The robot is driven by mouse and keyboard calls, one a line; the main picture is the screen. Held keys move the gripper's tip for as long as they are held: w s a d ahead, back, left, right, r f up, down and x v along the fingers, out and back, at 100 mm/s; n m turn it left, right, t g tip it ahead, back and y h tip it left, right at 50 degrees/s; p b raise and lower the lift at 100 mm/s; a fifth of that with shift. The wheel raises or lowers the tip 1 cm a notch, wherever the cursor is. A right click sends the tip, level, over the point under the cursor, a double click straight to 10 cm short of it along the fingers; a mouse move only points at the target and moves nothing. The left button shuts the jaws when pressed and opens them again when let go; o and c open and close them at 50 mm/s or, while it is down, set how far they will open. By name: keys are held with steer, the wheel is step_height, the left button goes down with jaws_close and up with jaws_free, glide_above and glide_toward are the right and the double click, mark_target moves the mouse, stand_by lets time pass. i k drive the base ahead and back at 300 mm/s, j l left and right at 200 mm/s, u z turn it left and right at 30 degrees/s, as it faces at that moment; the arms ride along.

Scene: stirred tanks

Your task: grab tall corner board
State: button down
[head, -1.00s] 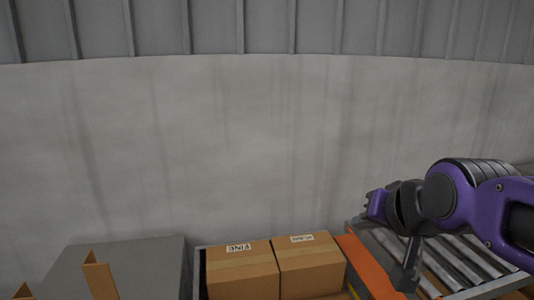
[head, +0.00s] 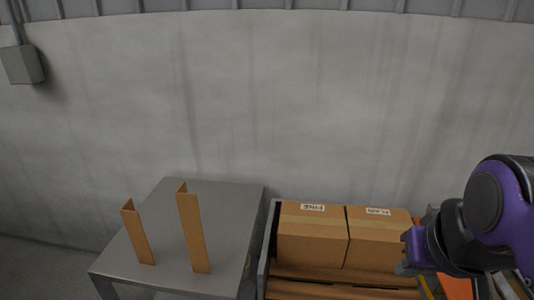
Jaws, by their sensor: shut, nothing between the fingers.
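Two brown L-shaped corner boards stand upright on a grey table at the lower left of the head view. The tall corner board (head: 195,232) is the right one of the pair. The shorter corner board (head: 138,236) stands to its left, with a gap between them. My gripper (head: 406,268) is at the right, in front of the cartons and well to the right of both boards. It is shut and empty, touching neither board. Its fingertips show only small and partly.
The grey table (head: 225,210) has bare top around the boards. To its right, two taped cartons, the left carton (head: 312,240) and the right carton (head: 375,240), sit on a wooden-slatted pallet (head: 330,282). A concrete wall (head: 300,110) rises behind. A grey box (head: 22,65) hangs on it.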

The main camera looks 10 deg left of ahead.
mark_target(188, 204)
steer(key=j+u, duration=0.2)
steer(key=u, duration=0.15)
steer(key=k+j+u, duration=0.1)
steer(key=u, duration=0.25)
steer(key=j+u, duration=0.4)
steer(key=i+j+z, duration=0.2)
steer(key=j, duration=0.4)
steer(key=j+z, duration=0.2)
steer(key=j, duration=0.35)
